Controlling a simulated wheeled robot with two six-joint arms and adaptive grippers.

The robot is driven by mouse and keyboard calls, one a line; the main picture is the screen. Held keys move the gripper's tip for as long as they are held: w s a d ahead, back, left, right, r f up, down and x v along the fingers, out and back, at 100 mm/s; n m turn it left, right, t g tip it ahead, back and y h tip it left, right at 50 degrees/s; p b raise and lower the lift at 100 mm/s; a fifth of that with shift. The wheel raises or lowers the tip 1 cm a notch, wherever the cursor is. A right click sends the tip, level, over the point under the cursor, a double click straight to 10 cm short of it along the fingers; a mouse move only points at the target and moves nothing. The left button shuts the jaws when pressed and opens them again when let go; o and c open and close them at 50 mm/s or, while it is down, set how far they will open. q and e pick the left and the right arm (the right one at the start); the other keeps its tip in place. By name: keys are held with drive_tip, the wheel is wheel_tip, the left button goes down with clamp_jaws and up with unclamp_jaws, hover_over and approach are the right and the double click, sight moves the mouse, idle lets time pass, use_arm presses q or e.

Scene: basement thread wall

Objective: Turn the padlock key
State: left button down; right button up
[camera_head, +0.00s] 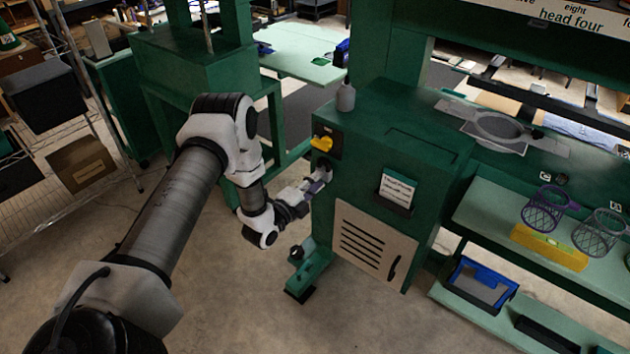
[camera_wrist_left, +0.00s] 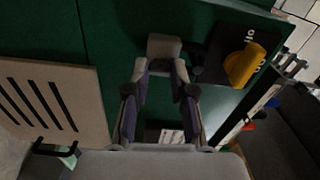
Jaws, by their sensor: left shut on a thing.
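My left gripper (camera_head: 318,186) reaches the left part of the green cabinet's front, just below a yellow rotary knob (camera_head: 322,143). In the left wrist view its two fingers (camera_wrist_left: 161,72) close in around a small grey block-like piece, which looks like the padlock (camera_wrist_left: 164,47), against the green panel. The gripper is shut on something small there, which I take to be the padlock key. The key itself is hidden between the fingertips, so its angle cannot be told. The yellow knob also shows in the left wrist view (camera_wrist_left: 244,66). My right gripper is not in view.
The green cabinet (camera_head: 425,150) has a slotted beige vent panel (camera_head: 372,240) and a white card (camera_head: 397,190) on its front. A grey bottle (camera_head: 346,97) stands on top. A bench (camera_head: 480,215) with mesh cups is at right. Shelving with boxes stands at left.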

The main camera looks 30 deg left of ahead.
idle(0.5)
use_arm(q)
drive_tip(key=c, duration=1)
unclamp_jaws()
drive_tip(key=shift+o, duration=0.2)
